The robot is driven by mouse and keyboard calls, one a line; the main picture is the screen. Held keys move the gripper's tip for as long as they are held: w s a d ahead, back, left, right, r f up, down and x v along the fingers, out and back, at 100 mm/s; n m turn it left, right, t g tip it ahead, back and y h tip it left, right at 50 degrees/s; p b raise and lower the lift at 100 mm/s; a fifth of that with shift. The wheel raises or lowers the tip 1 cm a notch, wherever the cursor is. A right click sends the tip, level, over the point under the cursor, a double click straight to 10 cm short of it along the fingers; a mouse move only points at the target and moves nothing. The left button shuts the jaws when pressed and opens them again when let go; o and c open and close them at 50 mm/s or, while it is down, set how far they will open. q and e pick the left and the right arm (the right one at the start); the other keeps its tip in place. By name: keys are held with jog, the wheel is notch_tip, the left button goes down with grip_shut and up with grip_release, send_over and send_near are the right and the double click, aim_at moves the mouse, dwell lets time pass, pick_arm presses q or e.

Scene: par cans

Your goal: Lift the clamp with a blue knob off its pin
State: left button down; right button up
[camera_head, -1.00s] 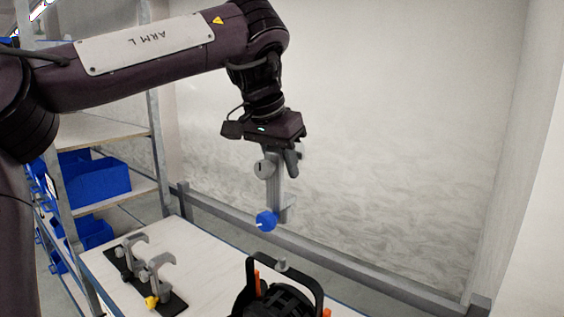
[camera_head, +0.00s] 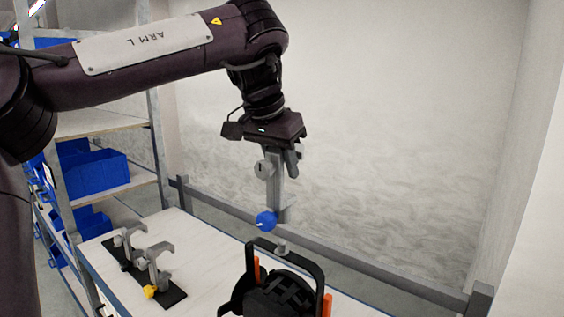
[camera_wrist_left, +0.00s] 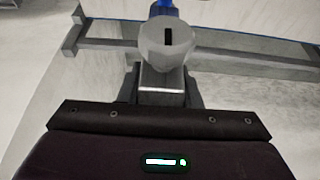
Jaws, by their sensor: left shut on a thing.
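The clamp with a blue knob (camera_head: 266,221) is a grey metal clamp hanging upright from my left gripper (camera_head: 280,157). The gripper is shut on its upper part. In the left wrist view the clamp (camera_wrist_left: 166,45) shows a round grey boss with a dark slot, with blue beyond it. In the head view the clamp's lower end is just above the grey spigot on the yoke of a black par can (camera_head: 280,297). I cannot tell whether they touch. My right gripper is not in view.
A black rack (camera_head: 172,297) on the white table (camera_head: 205,240) holds grey clamps, one with a yellow knob (camera_head: 150,291). Orange parts stand at the par can's sides. Shelves with blue bins (camera_head: 98,176) are at left. A grey rail (camera_head: 350,265) runs behind the table.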

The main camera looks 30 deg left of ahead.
aim_at(287, 194)
pick_arm(q)
jog(key=shift+f+b, duration=1.3)
jog(key=shift+f, duration=0.4)
jog(key=shift+r, duration=0.15)
